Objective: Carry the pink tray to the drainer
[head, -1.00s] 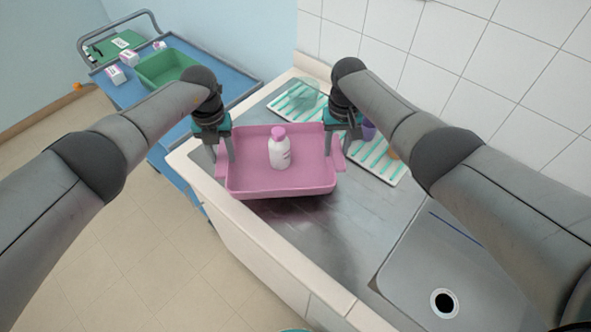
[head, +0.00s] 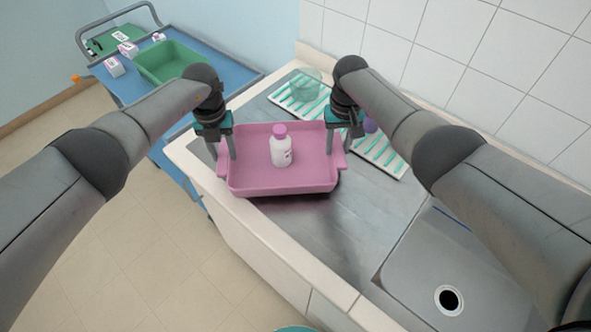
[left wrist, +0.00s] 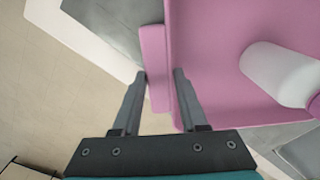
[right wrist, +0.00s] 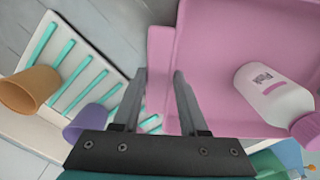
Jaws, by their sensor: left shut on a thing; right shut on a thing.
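The pink tray (head: 312,162) is held level between my two grippers, seemingly a little above the steel counter, with a dark shadow below it. A white bottle with a pink cap (head: 281,152) stands upright in it. My left gripper (head: 227,158) is shut on the tray's left handle, which shows between the fingers in the left wrist view (left wrist: 157,70). My right gripper (head: 337,150) is shut on the right handle; its fingers also show in the right wrist view (right wrist: 160,75). The drainer (head: 385,158), white with teal ribs, lies behind and right of the tray, partly hidden by my right arm.
A clear glass vessel (head: 305,84) and a purple cup (head: 370,124) stand on the drainer. An orange cup (right wrist: 30,90) is there too. A sink (head: 425,270) is at the front right. A blue cart (head: 228,82) carries a green bin (head: 160,78).

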